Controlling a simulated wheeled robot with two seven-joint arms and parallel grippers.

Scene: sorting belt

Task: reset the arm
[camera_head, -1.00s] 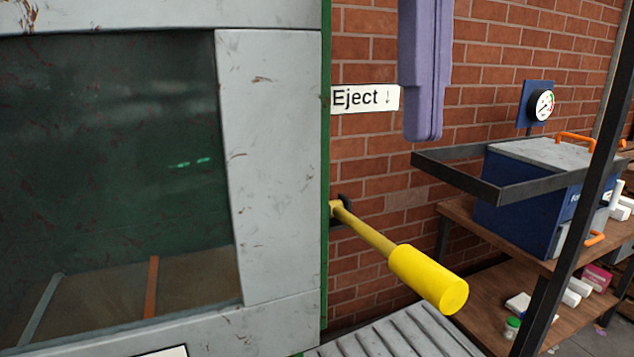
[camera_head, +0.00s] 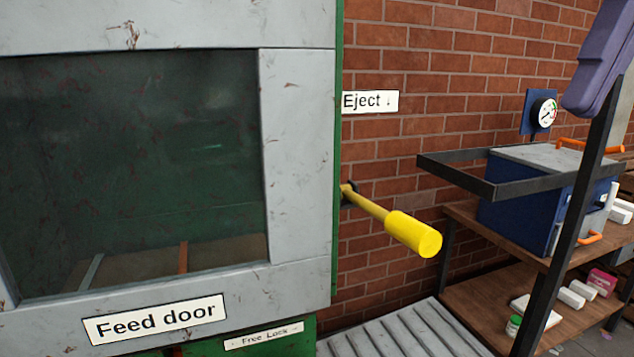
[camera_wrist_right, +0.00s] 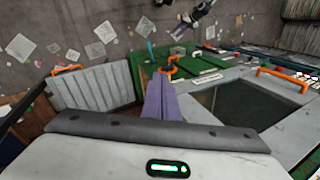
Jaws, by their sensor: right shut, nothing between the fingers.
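My right gripper (camera_head: 580,100) shows as purple fingers at the upper right edge of the head view, tilted and in front of the dark post. In the right wrist view its purple fingers (camera_wrist_right: 163,98) are together with nothing between them. The gripper is well to the right of and above the yellow eject lever (camera_head: 413,234) and apart from it. The lever sticks out from the machine's side and slants down, below the "Eject ↓" label (camera_head: 370,102). My left gripper is not in view.
The green and grey machine (camera_head: 298,180) with its dark window and "Feed door" label (camera_head: 155,319) fills the left. A dark metal bracket (camera_head: 470,178) and post are at the right, before a blue box (camera_head: 520,215) on a wooden shelf. Ridged grey slats (camera_head: 400,335) lie below the lever.

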